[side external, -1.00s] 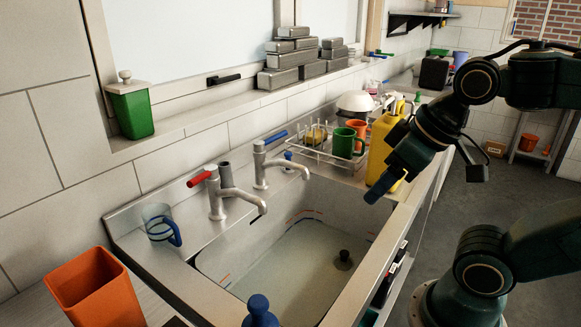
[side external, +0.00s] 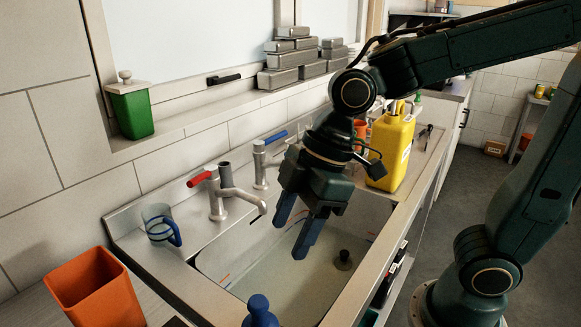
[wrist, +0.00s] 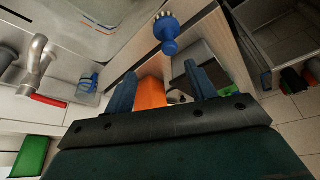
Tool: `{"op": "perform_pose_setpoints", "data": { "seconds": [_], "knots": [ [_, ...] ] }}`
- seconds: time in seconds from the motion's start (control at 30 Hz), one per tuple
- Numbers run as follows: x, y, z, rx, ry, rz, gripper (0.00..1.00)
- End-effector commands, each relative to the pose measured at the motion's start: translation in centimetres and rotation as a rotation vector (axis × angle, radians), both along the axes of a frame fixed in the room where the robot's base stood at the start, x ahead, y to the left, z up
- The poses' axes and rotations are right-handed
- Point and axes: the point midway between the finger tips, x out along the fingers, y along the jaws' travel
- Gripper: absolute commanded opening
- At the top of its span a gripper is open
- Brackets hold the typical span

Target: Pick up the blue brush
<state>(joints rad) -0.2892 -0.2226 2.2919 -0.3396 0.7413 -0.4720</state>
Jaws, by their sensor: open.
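The blue brush (side external: 260,312) has a rounded knob and is cut off by the bottom edge of the side view, near the front left end of the sink. In the wrist view the brush (wrist: 168,34) shows whole, with pale bristles at its top end, beyond my fingertips. My gripper (side external: 289,240) hangs over the sink with its two blue fingers apart and nothing between them. It is above and to the right of the brush in the side view. In the wrist view my gripper (wrist: 160,70) is clear of the brush.
The sink (side external: 290,280) has taps with red (side external: 199,179) and blue levers behind it. A clear jug with a blue handle (side external: 160,224) stands at its left. An orange bin (side external: 98,290) stands front left. A yellow canister (side external: 390,150) stands behind my gripper.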

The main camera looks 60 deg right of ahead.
Motion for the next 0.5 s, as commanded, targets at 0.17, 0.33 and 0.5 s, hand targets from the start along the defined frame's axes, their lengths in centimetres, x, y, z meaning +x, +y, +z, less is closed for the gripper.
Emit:
{"op": "perform_pose_setpoints", "data": {
  "seconds": [0.17, 0.33, 0.5],
  "knots": [
    [0.3, 2.2, -0.8, 0.009, 0.010, 0.123, 0.56],
    [0.4, 2.7, -1.0, 0.012, 0.010, 0.152, 0.56],
    [0.4, 2.7, -1.2, 0.011, 0.011, 0.151, 0.56]
  ]
}}
